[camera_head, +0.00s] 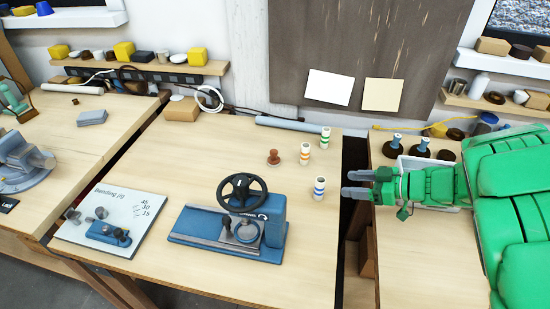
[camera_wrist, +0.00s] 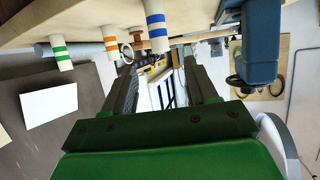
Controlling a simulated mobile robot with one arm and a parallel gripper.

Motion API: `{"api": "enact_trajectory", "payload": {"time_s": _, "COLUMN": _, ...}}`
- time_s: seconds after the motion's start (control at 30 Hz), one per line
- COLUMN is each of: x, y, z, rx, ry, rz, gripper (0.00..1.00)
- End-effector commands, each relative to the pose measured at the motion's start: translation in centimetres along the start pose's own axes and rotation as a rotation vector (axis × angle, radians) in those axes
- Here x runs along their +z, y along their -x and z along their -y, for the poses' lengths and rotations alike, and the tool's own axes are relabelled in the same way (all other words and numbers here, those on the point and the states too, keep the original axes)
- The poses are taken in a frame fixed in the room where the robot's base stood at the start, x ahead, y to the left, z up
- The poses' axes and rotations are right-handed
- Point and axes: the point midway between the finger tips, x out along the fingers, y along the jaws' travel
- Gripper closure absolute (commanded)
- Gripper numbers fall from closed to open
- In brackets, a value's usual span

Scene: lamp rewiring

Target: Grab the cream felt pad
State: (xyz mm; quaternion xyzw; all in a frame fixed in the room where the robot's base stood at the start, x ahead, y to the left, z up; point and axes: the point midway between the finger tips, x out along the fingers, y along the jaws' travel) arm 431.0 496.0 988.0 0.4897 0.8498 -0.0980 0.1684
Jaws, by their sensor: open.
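I cannot pick out a cream felt pad for certain. A cream sheet (camera_head: 382,94) is on the brown wall board and looks like paper. My gripper (camera_head: 350,184) reaches in from the right at the right edge of the middle bench, near the striped cylinders. In the wrist view my gripper (camera_wrist: 160,75) has its dark fingers apart, with nothing seen held between them.
Blue-, orange- and green-striped cylinders (camera_head: 319,189) stand left of my gripper. A blue machine with a black handwheel (camera_head: 242,190) stands mid-bench. A bending jig board (camera_head: 95,232) lies left. A tray (camera_head: 395,165) with dark-based parts sits near my arm. The bench's front right is clear.

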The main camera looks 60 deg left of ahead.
Motion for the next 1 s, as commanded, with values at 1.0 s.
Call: {"api": "enact_trajectory", "payload": {"time_s": 1.0, "x": -5.4, "y": -10.4, "z": -3.9, "rx": 0.277, "ry": -0.026, "rz": -0.050, "gripper": 0.42}}
